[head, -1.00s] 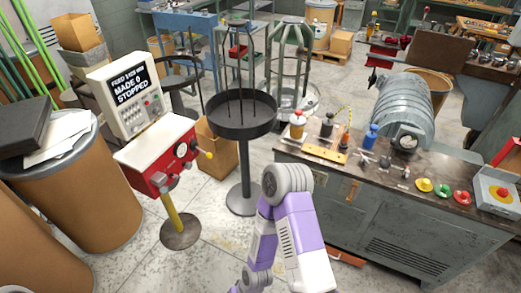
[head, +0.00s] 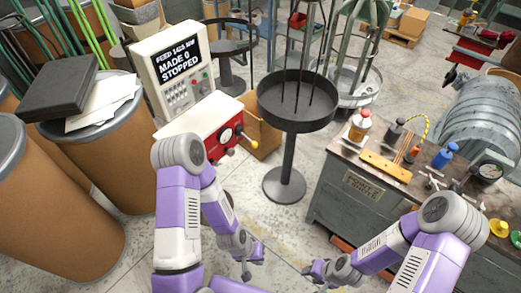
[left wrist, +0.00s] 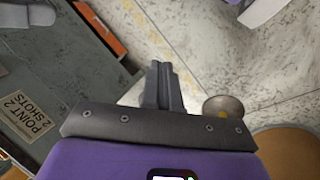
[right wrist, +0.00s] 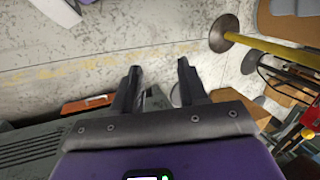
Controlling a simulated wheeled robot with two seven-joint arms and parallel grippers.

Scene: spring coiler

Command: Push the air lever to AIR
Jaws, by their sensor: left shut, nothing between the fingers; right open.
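A red control box (head: 228,127) stands on the left under a cream panel (head: 177,68) whose screen reads MADE 0, STOPPED. A lever with a yellow knob (head: 250,144) sticks out from its right side; I cannot read any AIR mark. My left arm hides part of the box. My left gripper (head: 246,272) is low over the floor, below and apart from the box; its fingers (left wrist: 163,75) are shut and empty. My right gripper (head: 307,270) is low, right of the left one; its fingers (right wrist: 160,66) are open and empty.
A black round tray on a stand (head: 297,112) is just right of the box. A grey bench (head: 350,205) with bottles stands at the right. Brown drums (head: 45,220) fill the left. An orange bar (right wrist: 88,104) lies by the bench foot. Floor between stand and bench is clear.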

